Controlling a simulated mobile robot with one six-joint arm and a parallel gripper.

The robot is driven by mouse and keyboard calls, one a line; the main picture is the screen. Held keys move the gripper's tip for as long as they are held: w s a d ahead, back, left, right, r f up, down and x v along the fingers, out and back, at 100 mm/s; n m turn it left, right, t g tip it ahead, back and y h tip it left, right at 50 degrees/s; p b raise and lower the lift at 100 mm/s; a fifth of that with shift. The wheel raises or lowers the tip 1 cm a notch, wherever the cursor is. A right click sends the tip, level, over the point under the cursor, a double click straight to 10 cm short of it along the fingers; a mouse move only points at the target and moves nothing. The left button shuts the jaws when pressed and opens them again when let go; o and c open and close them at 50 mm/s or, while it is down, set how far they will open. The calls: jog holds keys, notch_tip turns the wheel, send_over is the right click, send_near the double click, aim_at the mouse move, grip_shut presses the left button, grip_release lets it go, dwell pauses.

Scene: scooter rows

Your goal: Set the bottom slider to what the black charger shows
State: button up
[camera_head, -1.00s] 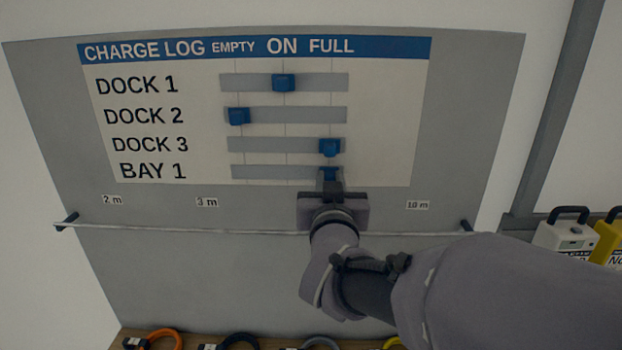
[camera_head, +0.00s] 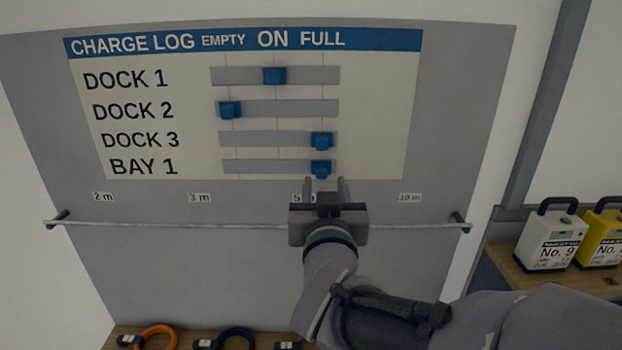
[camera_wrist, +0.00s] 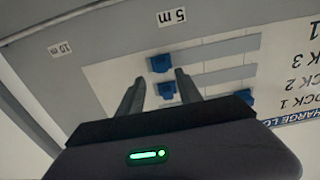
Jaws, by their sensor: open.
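The bottom slider is the BAY 1 row of the charge log board, with its blue knob (camera_head: 321,168) at the right end, under FULL. The same knob shows in the wrist view (camera_wrist: 160,63). My gripper (camera_head: 327,187) is open and empty just below this knob, its two fingers pointing at the board, apart from the knob as far as I can see. The fingers also show in the wrist view (camera_wrist: 159,82), near the knob. No black charger is in view.
DOCK 1's knob (camera_head: 274,76) is under ON, DOCK 2's knob (camera_head: 230,110) under EMPTY, DOCK 3's knob (camera_head: 321,139) under FULL. A rail (camera_head: 150,225) crosses below the board. A white charger (camera_head: 548,238) and a yellow charger (camera_head: 603,235) stand at right.

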jog(key=s+b, duration=0.3)
jog(key=s, duration=0.9)
jog(key=shift+s+a+b, duration=0.2)
jog(key=shift+b, duration=0.15)
jog(key=s+f+g+y+b, duration=0.2)
jog(key=f+g+y+b, duration=0.1)
jog(key=f, duration=0.5)
jog(key=s+f+g+y+b, duration=0.2)
jog(key=f+g+b, duration=0.1)
jog(key=f, duration=0.4)
jog(key=s+d+f+m+g+h+b, duration=0.2)
jog(key=s+d+f+m+g, duration=0.2)
jog(key=s+f, duration=0.5)
jog(key=shift+s+d+f+g, duration=0.2)
jog(key=shift+d+f+g, duration=0.75)
jog(key=shift+d+g, duration=0.2)
